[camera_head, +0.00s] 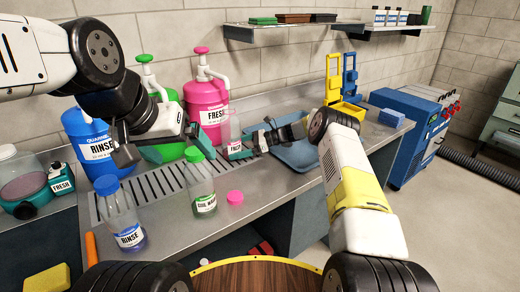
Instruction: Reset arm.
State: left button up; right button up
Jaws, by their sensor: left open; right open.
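My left arm comes in from the upper left. Its gripper (160,144) is open and empty, above the back of the slotted drain strip in front of the green jug (165,152). My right arm reaches in from the lower right. Its gripper (250,146) is open beside a small clear bottle (235,127) with a pink FRESH label. I cannot tell whether a finger touches that bottle.
A green-capped bottle (201,190), a pink cap (235,197) and a blue-capped RINSE bottle (121,218) stand on the metal counter (275,185). A blue RINSE jug (88,140) and pink FRESH jug (207,98) stand behind. A blue tray (298,155) lies right.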

jog(key=v, duration=0.6)
jog(key=shift+d+r, duration=0.1)
jog(key=shift+d, duration=0.05)
jog(key=r, duration=0.2)
jog(key=s+r+n+h, duration=0.1)
jog(key=r+n, duration=0.1)
jog(key=r, duration=0.1)
jog(key=shift+s+d+r, duration=0.2)
jog(key=shift+s+r, duration=0.1)
jog(key=shift+r, duration=0.05)
jog(key=s+d+r+n+t+h, duration=0.1)
jog(key=s+d+r+n+h, duration=0.2)
jog(key=s+r, duration=0.55)
jog(key=s+d+r+n+h, duration=0.2)
jog(key=s+r+n+h, duration=0.25)
jog(key=s+r, duration=0.35)
jog(key=s+d+r+n+t+h, duration=0.1)
jog(key=s+d+n, duration=0.2)
jog(key=s, duration=0.5)
jog(key=s+d+r+n+t+h, duration=0.1)
jog(key=s+d+n+t, duration=0.1)
jog(key=s, duration=0.7)
jog(key=s+d+r+n+t+h, duration=0.1)
jog(key=s+d+n, duration=0.3)
jog(key=s, duration=0.5)
jog(key=shift+s+d+r+t+h, duration=0.2)
jog(key=shift+d+t+h, duration=0.25)
jog(key=shift+t, duration=0.15)
